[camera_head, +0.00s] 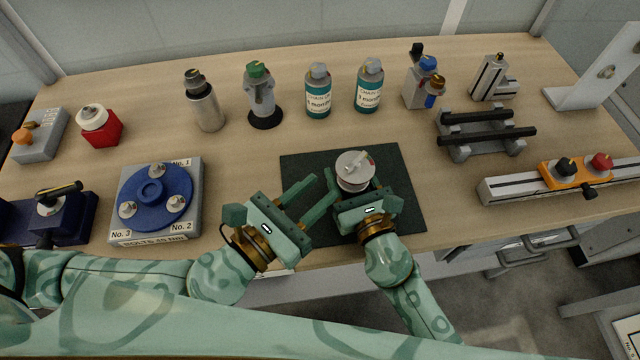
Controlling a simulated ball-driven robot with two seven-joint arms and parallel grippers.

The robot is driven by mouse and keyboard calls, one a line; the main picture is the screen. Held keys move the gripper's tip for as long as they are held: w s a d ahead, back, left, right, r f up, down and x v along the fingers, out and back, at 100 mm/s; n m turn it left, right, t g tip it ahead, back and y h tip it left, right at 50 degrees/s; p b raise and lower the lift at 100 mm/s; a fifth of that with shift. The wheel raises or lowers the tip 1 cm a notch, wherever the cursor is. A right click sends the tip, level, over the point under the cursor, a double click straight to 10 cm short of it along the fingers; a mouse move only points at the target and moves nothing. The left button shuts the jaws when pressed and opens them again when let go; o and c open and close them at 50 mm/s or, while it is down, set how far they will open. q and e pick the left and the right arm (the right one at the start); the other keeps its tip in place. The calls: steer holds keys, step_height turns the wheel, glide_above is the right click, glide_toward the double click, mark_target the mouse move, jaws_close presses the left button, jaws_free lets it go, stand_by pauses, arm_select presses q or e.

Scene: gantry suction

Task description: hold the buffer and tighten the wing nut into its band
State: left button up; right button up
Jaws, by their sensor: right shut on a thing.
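The buffer (352,178) is a round, light grey drum standing on the dark green mat. A small wing nut (361,159) with a yellowish mark sits on its top face. My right gripper (356,186) is shut on the buffer from the front, and its palm hides the buffer's lower near side. My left gripper (322,190) is left of the buffer, with its fingers apart and nothing visible between them. Its fingertips are close to the buffer and to the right gripper, apart from the wing nut. Any band markings are too small to read.
The mat (300,163) is otherwise bare. A blue bolt dial (150,190) stands left, teal bottles (318,95) stand behind, and a black-barred rack (485,130) and slide rail (520,185) stand right. The wood between the mat and the bottles is clear.

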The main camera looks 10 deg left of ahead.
steer(key=o, duration=1.7)
steer(key=shift+c, duration=0.2)
